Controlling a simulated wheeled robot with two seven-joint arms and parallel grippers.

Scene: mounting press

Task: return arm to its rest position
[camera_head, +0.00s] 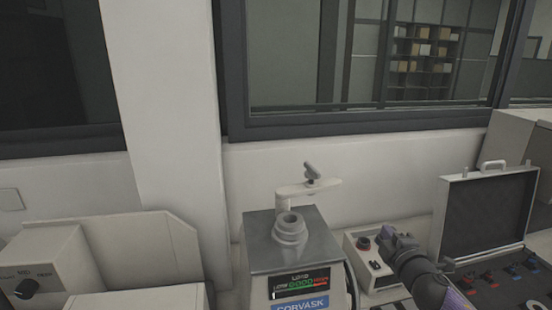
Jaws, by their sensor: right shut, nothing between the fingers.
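The mounting press (310,248) is a grey box with a metal top and a raised round collar (290,225). Its front display (300,284) reads LOAD with green and red figures. A pale swing arm (308,188) with a dark handle (312,170) sits on a post behind the collar, pointing to the right. My right gripper (385,239) is dark, shut and empty, over the small control box at the press's right. It is apart from the swing arm in the picture. My left gripper is not in view.
An open case (487,212) with several coloured items stands at right. A panel with a dial (27,289) is at left. A wall and window stand behind.

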